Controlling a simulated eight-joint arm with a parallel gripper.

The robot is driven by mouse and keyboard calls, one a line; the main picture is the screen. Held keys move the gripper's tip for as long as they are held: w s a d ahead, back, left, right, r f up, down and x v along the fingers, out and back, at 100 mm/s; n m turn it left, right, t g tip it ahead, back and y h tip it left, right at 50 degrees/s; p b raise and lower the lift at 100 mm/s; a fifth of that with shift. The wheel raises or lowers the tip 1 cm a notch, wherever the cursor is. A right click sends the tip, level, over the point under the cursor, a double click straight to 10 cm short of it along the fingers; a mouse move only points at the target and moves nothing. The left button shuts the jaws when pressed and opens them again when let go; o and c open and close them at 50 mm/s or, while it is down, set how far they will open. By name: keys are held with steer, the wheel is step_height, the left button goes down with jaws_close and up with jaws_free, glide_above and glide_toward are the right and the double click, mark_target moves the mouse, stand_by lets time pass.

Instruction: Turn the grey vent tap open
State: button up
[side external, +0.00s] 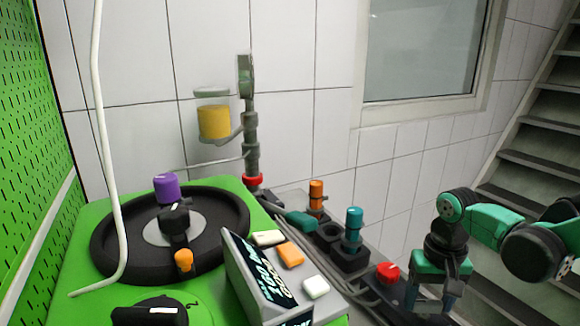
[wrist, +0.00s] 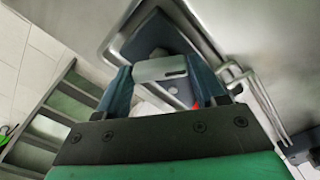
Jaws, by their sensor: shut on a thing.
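My gripper (side external: 430,300) is low at the right in the side external view, pointing down beside the red knob. In the wrist view its two dark teal fingers (wrist: 163,80) are closed on either side of a light grey block-shaped handle (wrist: 160,69), which looks to be the grey vent tap. The fingers hide the handle's sides. In the side external view I cannot make out the tap between the fingers, and its turn angle is hard to judge.
A red knob (side external: 387,272) stands just left of my gripper. Teal (side external: 354,225) and orange (side external: 316,192) plugs stand in black sockets behind it. A green bench (side external: 80,235) with a black dial plate (side external: 110,262) and a button panel (side external: 262,285) fills the left.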

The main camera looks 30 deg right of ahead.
mark_target(428, 302)
steer(key=n, duration=0.6)
steer(key=shift+n, duration=0.4)
stand_by(0.4)
steer(key=o, duration=1.3)
steer(key=shift+r, duration=0.1)
steer(key=shift+r, duration=2.75)
steer(key=shift+w+a+r+t, duration=0.15)
steer(key=shift+a+r+t, duration=0.1)
steer(key=shift+t, duration=0.3)
steer(key=shift+w+a+r+t, duration=0.1)
steer(key=shift+a+t, duration=0.15)
steer(key=shift+t, duration=0.3)
steer(key=t, duration=0.1)
steer(key=w+a+r+t, duration=0.1)
steer(key=t, duration=0.1)
steer(key=a+r+t, duration=0.1)
steer(key=shift+w+t, duration=0.15)
steer(key=shift+t, duration=0.25)
